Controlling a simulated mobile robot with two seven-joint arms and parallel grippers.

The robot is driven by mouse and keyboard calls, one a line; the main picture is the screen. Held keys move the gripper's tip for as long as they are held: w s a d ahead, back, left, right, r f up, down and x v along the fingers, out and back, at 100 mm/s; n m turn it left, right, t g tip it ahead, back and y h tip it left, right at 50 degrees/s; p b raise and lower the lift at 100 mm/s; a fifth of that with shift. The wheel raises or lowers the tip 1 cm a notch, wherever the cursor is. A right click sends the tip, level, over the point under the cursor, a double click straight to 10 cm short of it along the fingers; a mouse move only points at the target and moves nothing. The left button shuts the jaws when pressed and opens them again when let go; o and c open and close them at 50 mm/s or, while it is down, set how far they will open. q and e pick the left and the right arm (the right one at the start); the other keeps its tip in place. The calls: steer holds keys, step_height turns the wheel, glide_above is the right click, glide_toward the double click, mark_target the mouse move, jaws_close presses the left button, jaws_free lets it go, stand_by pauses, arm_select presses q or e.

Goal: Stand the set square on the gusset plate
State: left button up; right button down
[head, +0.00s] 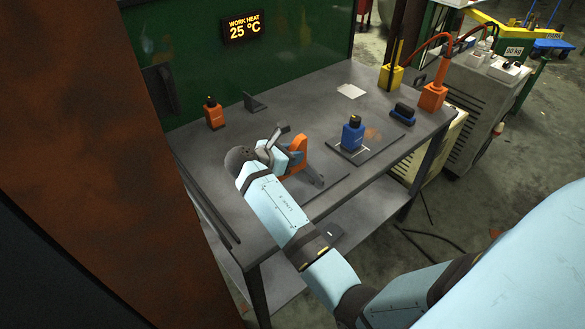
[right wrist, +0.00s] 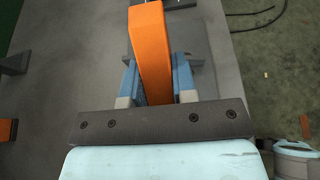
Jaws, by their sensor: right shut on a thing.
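My right gripper (head: 285,158) is over the near part of the workbench and shut on an orange block-like piece (head: 297,148), which I take to be the set square. In the right wrist view the orange piece (right wrist: 150,45) stands out between the two blue-grey fingers (right wrist: 155,85). Its lower end is hidden, and I cannot tell whether it touches anything below. A flat dark grey plate (head: 376,149), possibly the gusset plate, lies to the right with a white outline on it. My left gripper does not show.
On the bench (head: 310,100) are an orange capped block (head: 213,114), a dark angled bracket (head: 254,102), a pale sheet (head: 351,91), and a dark-topped blue item (head: 403,113). A green panel (head: 230,65) rises behind.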

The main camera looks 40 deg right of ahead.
steer(key=shift+f+b, duration=0.35)
steer(key=shift+f, duration=1.95)
steer(key=c, duration=0.9)
jaws_free()
steer(key=shift+f, duration=0.1)
